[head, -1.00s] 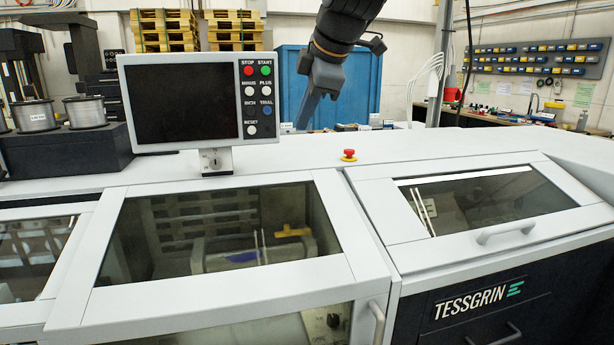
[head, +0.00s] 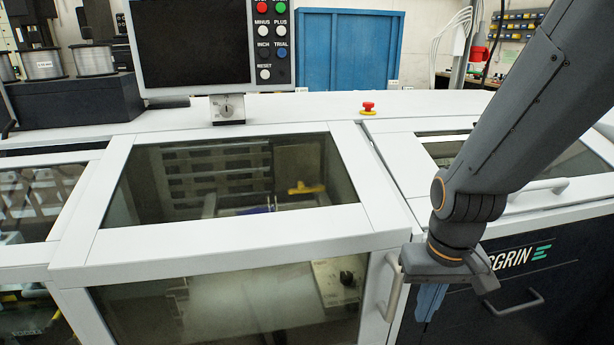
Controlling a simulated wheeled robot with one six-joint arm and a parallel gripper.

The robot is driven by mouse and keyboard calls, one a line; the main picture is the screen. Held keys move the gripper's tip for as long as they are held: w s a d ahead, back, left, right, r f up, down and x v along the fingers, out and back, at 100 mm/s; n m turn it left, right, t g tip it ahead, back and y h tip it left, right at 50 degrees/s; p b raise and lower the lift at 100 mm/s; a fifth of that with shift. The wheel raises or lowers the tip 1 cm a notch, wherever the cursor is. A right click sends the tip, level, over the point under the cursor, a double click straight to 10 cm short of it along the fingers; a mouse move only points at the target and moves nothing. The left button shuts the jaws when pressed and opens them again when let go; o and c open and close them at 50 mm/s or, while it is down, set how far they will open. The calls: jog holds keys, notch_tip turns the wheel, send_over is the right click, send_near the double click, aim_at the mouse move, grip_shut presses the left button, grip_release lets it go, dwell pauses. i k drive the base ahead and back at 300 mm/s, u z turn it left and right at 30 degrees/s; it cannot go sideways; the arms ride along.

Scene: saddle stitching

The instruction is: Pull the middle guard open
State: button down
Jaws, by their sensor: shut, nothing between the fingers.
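The middle guard (head: 230,249) has a white frame with a dark clear window on top and another in its front face. It looks closed. Its pale vertical handle (head: 393,296) is at the right edge of the front face. My gripper (head: 428,302) points down just right of this handle, with its blue-grey fingers shut and empty. The gripper body slightly overlaps the handle's upper end in the picture; whether they touch I cannot tell. Through the window, a yellow part (head: 305,188) and a machine bed show inside.
The right guard (head: 400,150) is partly hidden behind my arm. A red emergency button (head: 368,107) stands on the white top. A control panel (head: 193,45) with coloured buttons is at the back. Wire spools (head: 93,58) sit on a black box at left.

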aim_at(285, 234)
jog(key=u, duration=0.1)
jog(key=k, duration=0.7)
jog(key=u, duration=0.85)
jog(key=i, duration=0.5)
